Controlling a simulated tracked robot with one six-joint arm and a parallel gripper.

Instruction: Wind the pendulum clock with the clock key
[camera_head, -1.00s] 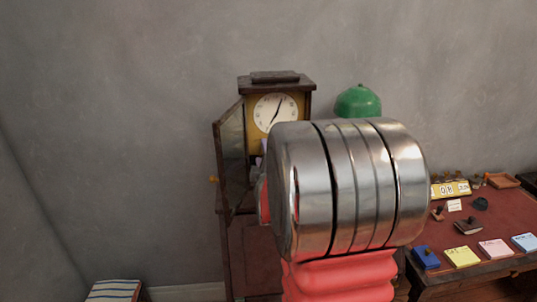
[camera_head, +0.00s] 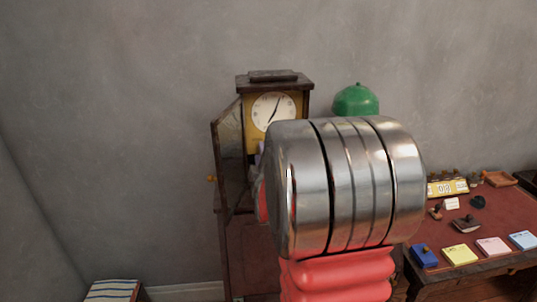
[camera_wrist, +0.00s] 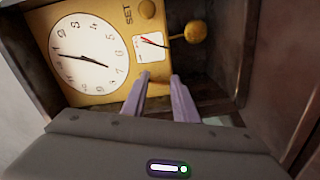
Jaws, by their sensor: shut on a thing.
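The pendulum clock (camera_head: 276,85) stands upright against the wall in the head view, its glass door (camera_head: 229,150) swung open to the left. In the wrist view its white dial (camera_wrist: 88,52) appears turned on its side, beside a small gauge (camera_wrist: 151,47) with a red needle, a knob marked SET (camera_wrist: 147,9) and a round brass bob (camera_wrist: 195,31). My gripper (camera_wrist: 160,82) has its two purple fingers inside the case, close to the yellow clock plate. It is shut on what I take to be the clock key, mostly hidden between the fingers. I cannot tell whether it touches the clock.
My metal and red arm covers the clock's lower right side in the head view. A green dome (camera_head: 356,99) is behind it. At right, a desk (camera_head: 485,208) holds colored note pads, stamps and a yellow flip display (camera_head: 447,188). A striped stack (camera_head: 113,291) lies low at left.

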